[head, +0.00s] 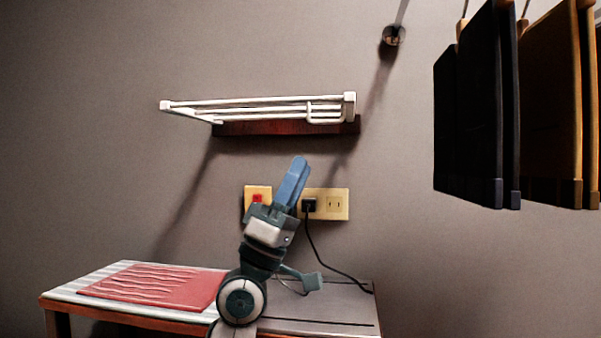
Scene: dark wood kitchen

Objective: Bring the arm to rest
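My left gripper (298,162) is raised in the middle of the head view, in front of the wall outlets. My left arm comes up from the bottom edge, above the table. The blue fingers point up and slightly right and look like one overlapping slab, so I cannot tell whether they are open or shut. No object shows at the fingertips. My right gripper is not in view.
A white rack (250,104) on a dark red wood mount hangs on the wall above. A table (75,285) with a red cloth (150,287) stands below. A black cord runs from the outlet (335,205) to the table. Dark and brown boards (480,110) hang at right.

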